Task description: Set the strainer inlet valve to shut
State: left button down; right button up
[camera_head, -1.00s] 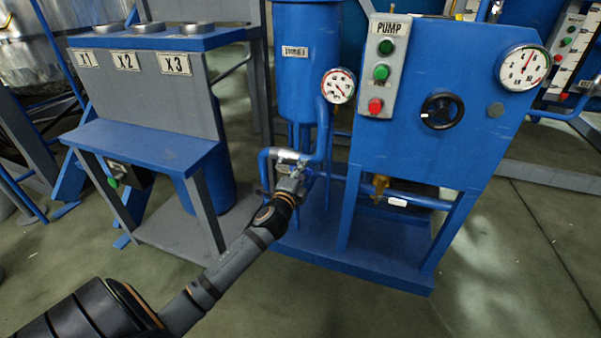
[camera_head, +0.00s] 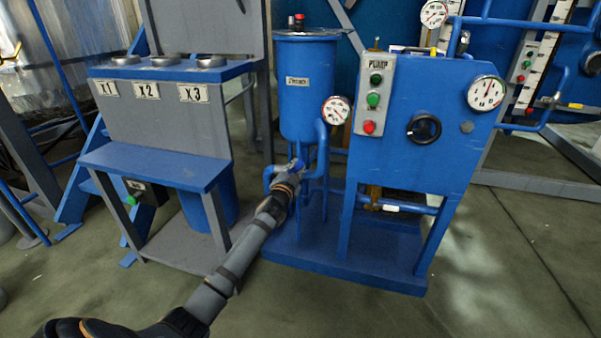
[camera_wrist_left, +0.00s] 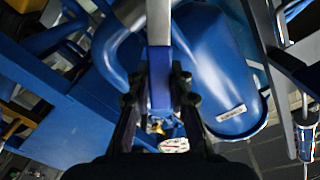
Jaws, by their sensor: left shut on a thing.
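The strainer (camera_head: 310,105) is a blue upright vessel with a white label, left of the pump panel; it also shows in the left wrist view (camera_wrist_left: 215,60). The inlet valve sits on the blue pipe low beside it. Its blue lever handle (camera_wrist_left: 160,80) runs between my fingers in the left wrist view. My left gripper (camera_head: 292,173) is shut on this handle at the pipe below the strainer; it also shows in the left wrist view (camera_wrist_left: 160,100). The gripper hides most of the valve body in the head view. My right gripper is not in view.
The pump panel (camera_head: 410,120) with buttons, a black handwheel (camera_head: 424,128) and a gauge (camera_head: 486,93) stands right. A small gauge (camera_head: 336,110) is beside the strainer. A grey rack with a blue shelf (camera_head: 150,160) stands left. The front floor is clear.

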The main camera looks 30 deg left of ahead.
pick_arm(q)
jog(key=n, duration=0.1)
jog(key=a+n, duration=0.1)
jog(key=a+r+n, duration=0.1)
jog(key=shift+s+a+n, duration=0.15)
jog(key=shift+s+n, duration=0.15)
jog(key=shift+s+a+r+n+b, duration=0.15)
jog(key=shift+a+n, duration=0.5)
jog(key=shift+n, duration=0.35)
jog(key=shift+s+a+r+n+b, duration=0.15)
jog(key=shift+a+n, duration=0.5)
jog(key=shift+n, duration=0.35)
jog(key=c, duration=1.2)
grip_release()
jog(key=shift+a, duration=0.1)
jog(key=shift+s, duration=0.1)
jog(key=v, duration=1.2)
